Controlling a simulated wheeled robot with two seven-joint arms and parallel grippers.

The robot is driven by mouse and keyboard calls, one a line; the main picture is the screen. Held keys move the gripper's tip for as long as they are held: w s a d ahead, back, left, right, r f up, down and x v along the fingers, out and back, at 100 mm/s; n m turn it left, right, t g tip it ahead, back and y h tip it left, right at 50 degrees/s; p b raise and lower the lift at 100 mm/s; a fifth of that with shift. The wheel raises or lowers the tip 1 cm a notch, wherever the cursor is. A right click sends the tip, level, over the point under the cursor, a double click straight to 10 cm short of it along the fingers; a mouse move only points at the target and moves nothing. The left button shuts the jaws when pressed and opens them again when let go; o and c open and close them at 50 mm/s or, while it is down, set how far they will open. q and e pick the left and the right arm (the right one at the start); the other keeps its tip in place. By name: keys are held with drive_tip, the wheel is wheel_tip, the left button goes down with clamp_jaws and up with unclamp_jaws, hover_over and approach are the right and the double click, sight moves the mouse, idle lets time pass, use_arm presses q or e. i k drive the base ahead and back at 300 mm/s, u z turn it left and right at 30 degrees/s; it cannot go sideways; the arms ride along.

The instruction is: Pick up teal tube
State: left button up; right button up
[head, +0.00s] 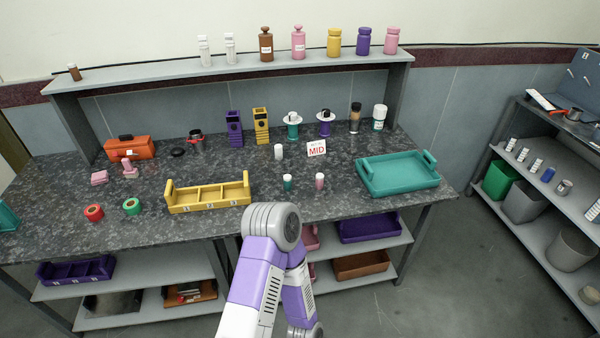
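The teal tube (287,184) is small, with a white cap. It stands upright on the dark speckled worktop near its front edge, left of a similar pink tube (319,182). Nothing touches it. Neither of my grippers shows in the head view.
A yellow divided tray (208,207) lies left of the tubes and a teal tray (365,178) lies right. Behind stand a white bottle (279,152) and a "MID" sign (316,149). The worktop around the tubes is clear. A shelf (150,74) with bottles runs along the back.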

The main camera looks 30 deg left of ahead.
sight(288, 178)
drive_tip(key=u, duration=0.55)
drive_tip(key=i, duration=0.75)
drive_tip(key=u, duration=0.8)
